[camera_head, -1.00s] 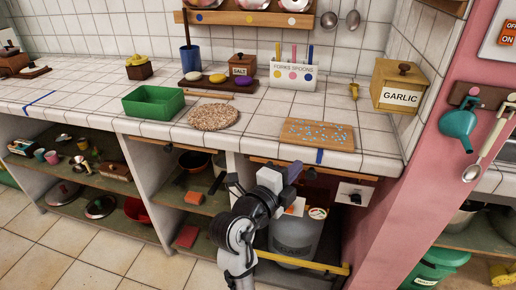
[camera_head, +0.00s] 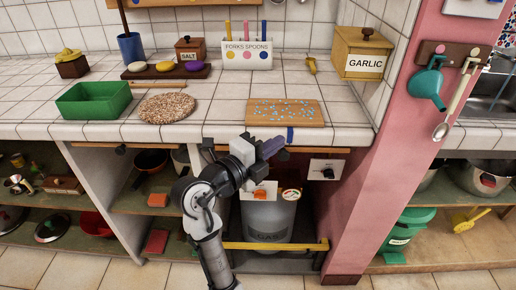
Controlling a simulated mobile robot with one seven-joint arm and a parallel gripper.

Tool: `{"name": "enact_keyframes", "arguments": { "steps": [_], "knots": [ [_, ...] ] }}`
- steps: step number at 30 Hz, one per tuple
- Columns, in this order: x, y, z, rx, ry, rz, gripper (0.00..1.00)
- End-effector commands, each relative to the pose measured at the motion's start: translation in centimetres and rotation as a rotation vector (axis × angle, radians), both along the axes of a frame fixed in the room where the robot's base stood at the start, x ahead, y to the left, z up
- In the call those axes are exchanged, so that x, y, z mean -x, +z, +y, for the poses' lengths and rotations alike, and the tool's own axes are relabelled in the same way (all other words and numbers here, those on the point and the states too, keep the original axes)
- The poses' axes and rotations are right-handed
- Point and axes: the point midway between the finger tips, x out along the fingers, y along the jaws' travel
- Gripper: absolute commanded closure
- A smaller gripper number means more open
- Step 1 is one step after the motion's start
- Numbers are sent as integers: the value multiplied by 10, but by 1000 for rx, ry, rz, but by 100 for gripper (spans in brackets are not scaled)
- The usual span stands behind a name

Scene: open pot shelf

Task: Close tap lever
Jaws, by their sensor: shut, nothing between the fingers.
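A grey gas bottle (camera_head: 268,222) stands in the open bay under the counter. At its top are a small white and orange part (camera_head: 262,190) and a round gauge-like disc (camera_head: 291,194). A white plate with a black knob (camera_head: 327,171) is at the right of the bay. I cannot tell which of these small parts is the tap lever. My gripper (camera_head: 277,146) is shut and empty, in front of the counter's front edge, above the bottle top and left of the knob plate. My arm hides part of the bottle's left side.
A yellow bar (camera_head: 276,246) crosses the front of the bay low down. A pink pillar (camera_head: 372,160) bounds it on the right. The counter (camera_head: 222,109) overhangs above, with a speckled board (camera_head: 277,112) near its edge.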

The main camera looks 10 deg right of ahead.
Motion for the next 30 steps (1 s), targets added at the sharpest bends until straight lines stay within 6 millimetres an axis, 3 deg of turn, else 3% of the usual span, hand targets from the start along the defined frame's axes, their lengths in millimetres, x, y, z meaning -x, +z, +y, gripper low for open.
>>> {"name": "enact_keyframes", "arguments": {
  "steps": [5,12,26,30],
  "knots": [
    [-17,2,-34,-1,-5,0,100],
    [-49,1,-39,0,0,1,100],
    [-55,-1,-40,0,1,0,100],
    [-66,-4,-42,3,2,-1,100]
  ]
}}
